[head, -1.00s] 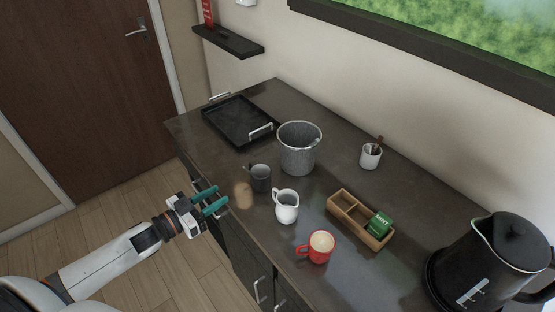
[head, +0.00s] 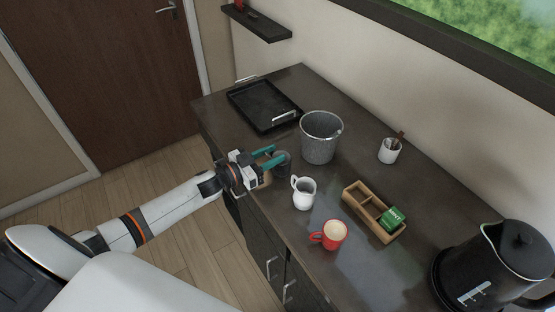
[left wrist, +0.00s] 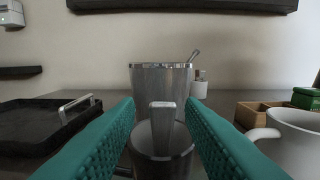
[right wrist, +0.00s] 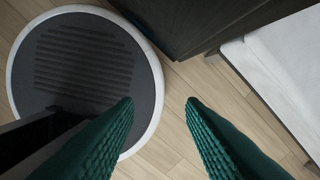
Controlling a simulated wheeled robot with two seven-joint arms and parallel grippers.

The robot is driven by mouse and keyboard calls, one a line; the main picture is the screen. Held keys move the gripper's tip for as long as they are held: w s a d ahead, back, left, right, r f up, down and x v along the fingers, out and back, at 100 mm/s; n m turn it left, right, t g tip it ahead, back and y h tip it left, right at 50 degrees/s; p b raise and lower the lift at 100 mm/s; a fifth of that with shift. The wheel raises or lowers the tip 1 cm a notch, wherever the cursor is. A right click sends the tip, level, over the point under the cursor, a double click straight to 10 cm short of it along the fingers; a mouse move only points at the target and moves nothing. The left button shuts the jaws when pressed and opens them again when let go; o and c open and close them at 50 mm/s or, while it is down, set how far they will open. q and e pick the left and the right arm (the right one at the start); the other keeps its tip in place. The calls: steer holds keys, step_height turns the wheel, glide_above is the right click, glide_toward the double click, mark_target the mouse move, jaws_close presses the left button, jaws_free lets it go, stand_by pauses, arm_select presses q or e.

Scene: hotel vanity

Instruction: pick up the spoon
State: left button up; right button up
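A thin metallic piece with a rounded tip, possibly the spoon (left wrist: 194,56), shows above the bucket rim in the left wrist view. I cannot tell whether it stands in the bucket or behind it. In the head view, a white cup (head: 389,152) holds brown sticks; no spoon is clear there. My left gripper (head: 278,156) is open at the counter's front edge, by a dark grey mug (head: 283,165). My right gripper (right wrist: 159,102) is open and empty above the floor.
A grey bucket (head: 319,145) stands behind the mug. A black tray (head: 250,110) lies at the back left. A white jug (head: 304,199), red mug (head: 331,239), wooden box (head: 360,197) and black kettle (head: 510,255) stand to the right.

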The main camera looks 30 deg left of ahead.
arm_select(q)
steer(key=shift+x, duration=0.85)
steer(key=shift+s, duration=0.15)
steer(key=shift+c, duration=0.6)
jaws_close()
